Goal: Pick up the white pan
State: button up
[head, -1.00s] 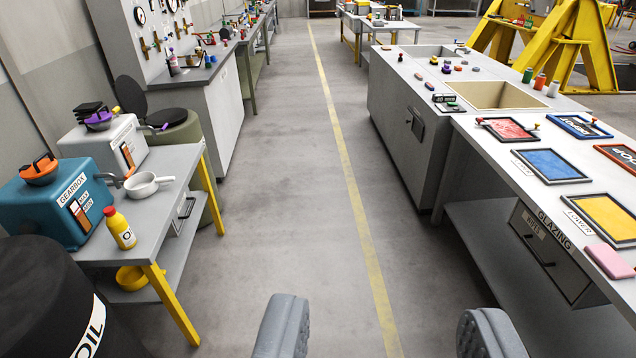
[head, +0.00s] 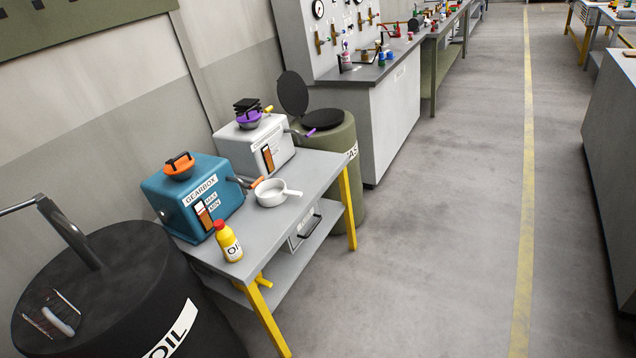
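The white pan (head: 269,193) sits upright on the grey top of a small table (head: 290,222) with yellow legs, left of the picture's middle. Its handle points right, toward the aisle. It stands just in front of the blue gearbox box (head: 203,182), close to an orange-tipped lever. My gripper is out of the picture, so its state does not show.
A yellow oil bottle (head: 229,242) stands at the table's near end. A black oil drum (head: 110,290) is at the lower left. A white box (head: 257,143) and a green bin (head: 345,160) stand behind. The floor aisle (head: 440,230) on the right is clear.

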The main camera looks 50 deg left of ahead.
aim_at(269, 193)
jog(key=u, duration=0.15)
jog(key=i, duration=1.3)
jog(key=u, duration=1)
jog(key=i, duration=1.15)
jog(key=u, duration=0.95)
jog(key=i, duration=0.5)
jog(key=u, duration=0.25)
